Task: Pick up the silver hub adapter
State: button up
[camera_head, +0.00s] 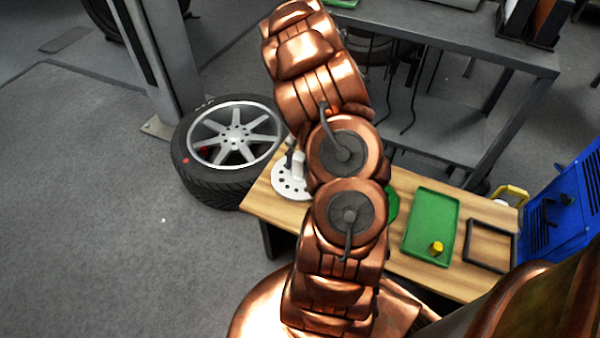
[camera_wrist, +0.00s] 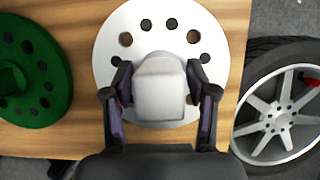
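The silver hub adapter (camera_wrist: 105,52) is a pale round flange with a ring of holes and a raised block-like centre. It lies flat on the wooden table. In the head view its flange (camera_head: 290,184) shows at the table's left end, partly hidden by my arm. In the wrist view my gripper (camera_wrist: 160,82) straddles the raised centre, with one dark finger on each side. The fingertips are very close to its sides; I cannot tell whether they press on it.
A green hub adapter (camera_wrist: 30,75) lies beside the silver one.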

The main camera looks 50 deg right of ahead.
grip_shut()
dwell(0.3)
jog(key=shift+r, duration=0.1)
notch_tip(320, 180, up, 10)
jog(key=shift+f+p, duration=0.1)
jog(key=shift+p, duration=0.95)
